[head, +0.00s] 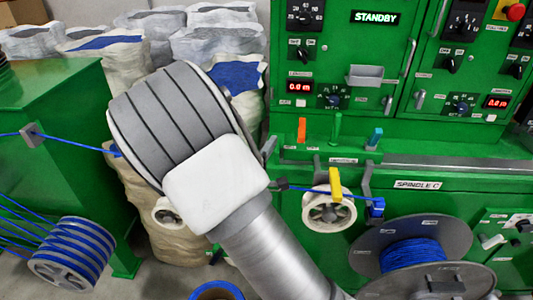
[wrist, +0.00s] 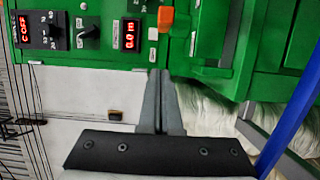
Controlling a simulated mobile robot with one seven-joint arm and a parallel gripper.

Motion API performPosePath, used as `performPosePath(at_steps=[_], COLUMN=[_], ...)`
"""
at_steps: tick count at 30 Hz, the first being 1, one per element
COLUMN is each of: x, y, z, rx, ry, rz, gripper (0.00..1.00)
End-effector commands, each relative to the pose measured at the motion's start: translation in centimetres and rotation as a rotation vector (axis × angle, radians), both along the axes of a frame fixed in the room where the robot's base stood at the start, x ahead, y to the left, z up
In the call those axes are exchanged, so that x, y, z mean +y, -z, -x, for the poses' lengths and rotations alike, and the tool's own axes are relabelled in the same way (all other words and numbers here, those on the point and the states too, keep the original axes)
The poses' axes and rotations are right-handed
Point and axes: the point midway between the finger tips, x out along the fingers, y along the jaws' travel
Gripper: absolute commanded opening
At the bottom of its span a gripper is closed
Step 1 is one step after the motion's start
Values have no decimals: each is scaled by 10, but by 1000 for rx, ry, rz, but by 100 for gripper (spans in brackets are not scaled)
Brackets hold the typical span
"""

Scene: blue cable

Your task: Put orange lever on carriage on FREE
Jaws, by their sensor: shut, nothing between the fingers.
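The orange lever (head: 301,130) stands upright on the green machine's ledge, below a red 0.0 m display, in the head view. What appears to be the same lever (wrist: 166,19) shows near the top of the wrist view, turned with the camera. My gripper (wrist: 160,74) is shut and empty in the wrist view, its fingertips below the lever in the picture and apart from it. In the head view my arm hides most of the gripper, left of the lever. The label FREE cannot be read.
A green lever (head: 336,126), a teal lever (head: 374,138) and a yellow lever (head: 335,182) are to the right of the orange one. A blue cable (head: 312,189) runs below to a spool marked SPINDLE C (head: 416,252). White sacks (head: 213,45) stand behind my arm.

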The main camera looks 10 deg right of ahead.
Motion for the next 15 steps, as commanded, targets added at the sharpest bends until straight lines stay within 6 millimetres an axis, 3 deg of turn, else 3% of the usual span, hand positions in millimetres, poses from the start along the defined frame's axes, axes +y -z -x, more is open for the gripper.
performPosePath(at_steps=[5, 9, 15], x=[-20, -41, -53], y=[0, 0, 0], z=[-30, -21, -18], rx=[0, 2, 0], ry=[3, 2, 0], rz=[1, 1, 0], gripper=[0, 0, 0])
